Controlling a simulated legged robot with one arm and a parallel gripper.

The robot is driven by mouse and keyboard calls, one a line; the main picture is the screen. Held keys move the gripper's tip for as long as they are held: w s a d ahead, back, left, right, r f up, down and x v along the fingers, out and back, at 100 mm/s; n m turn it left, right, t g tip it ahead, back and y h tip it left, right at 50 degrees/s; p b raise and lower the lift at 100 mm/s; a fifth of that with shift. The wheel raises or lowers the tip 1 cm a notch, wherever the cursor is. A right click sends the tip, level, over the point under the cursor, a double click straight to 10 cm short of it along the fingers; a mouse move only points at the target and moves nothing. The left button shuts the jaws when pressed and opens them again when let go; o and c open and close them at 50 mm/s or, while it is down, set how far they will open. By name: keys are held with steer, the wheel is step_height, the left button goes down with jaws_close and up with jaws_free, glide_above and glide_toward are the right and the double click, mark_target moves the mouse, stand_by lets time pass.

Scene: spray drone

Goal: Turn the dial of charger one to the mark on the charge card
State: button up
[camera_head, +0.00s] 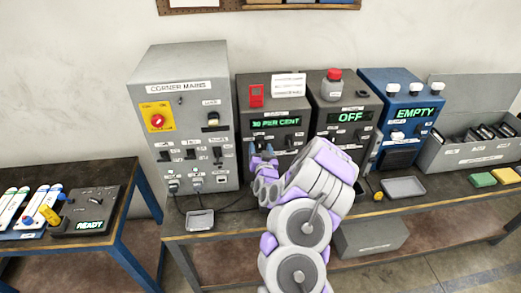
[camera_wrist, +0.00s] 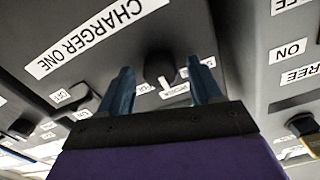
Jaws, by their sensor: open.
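In the head view my gripper (camera_head: 264,157) is at the lower front of charger one, and the dial is hard to make out. A white printed card (camera_head: 289,85), perhaps the charge card, is at the top; its text is unreadable.
The grey corner mains cabinet (camera_head: 180,118) stands close on the left. A similar charger (camera_head: 350,118) reading OFF, with a red-capped bottle (camera_head: 332,86), stands right. Further right is a blue EMPTY unit (camera_head: 398,116). Small trays (camera_head: 200,221) lie on the bench.

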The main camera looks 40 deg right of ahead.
steer(key=shift+c, duration=0.2)
steer(key=c, duration=1)
steer(key=m+b, duration=0.2)
steer(key=b, duration=0.1)
steer(key=m+b, duration=0.1)
steer(key=m, duration=0.1)
steer(key=shift+d+f+b, duration=0.1)
steer(key=shift+f+b, duration=0.15)
steer(key=shift+b, duration=0.05)
steer(key=m+b, duration=0.5)
steer(key=shift+m+b, duration=0.4)
steer(key=shift+s, duration=0.1)
